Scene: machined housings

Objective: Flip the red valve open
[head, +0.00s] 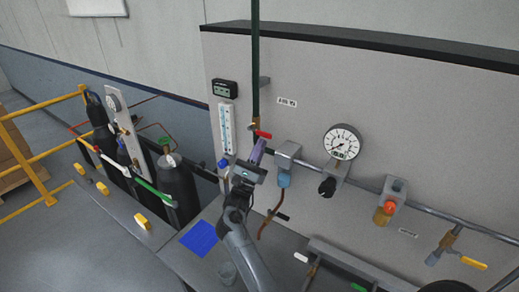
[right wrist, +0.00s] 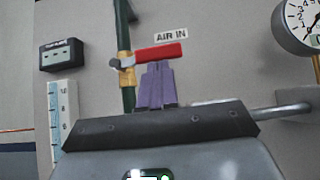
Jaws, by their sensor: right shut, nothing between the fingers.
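The red valve (head: 263,134) is a small red lever on a brass body on the green vertical pipe, below the "AIR IN" label. In the right wrist view the red lever (right wrist: 159,52) points sideways to the right, across the pipe. My right gripper (head: 258,148) is just below the lever. Its purple fingers (right wrist: 158,72) are together and empty, with their tips at or very near the lever's underside; I cannot tell whether they touch. My left gripper is not in view.
A pressure gauge (head: 342,142) and a black knob (head: 327,187) are to the right on the panel. A thermometer strip (head: 227,128) and a small display (head: 225,88) are to the left. Gas cylinders (head: 176,190) stand further left. A blue square (head: 199,239) lies on the bench.

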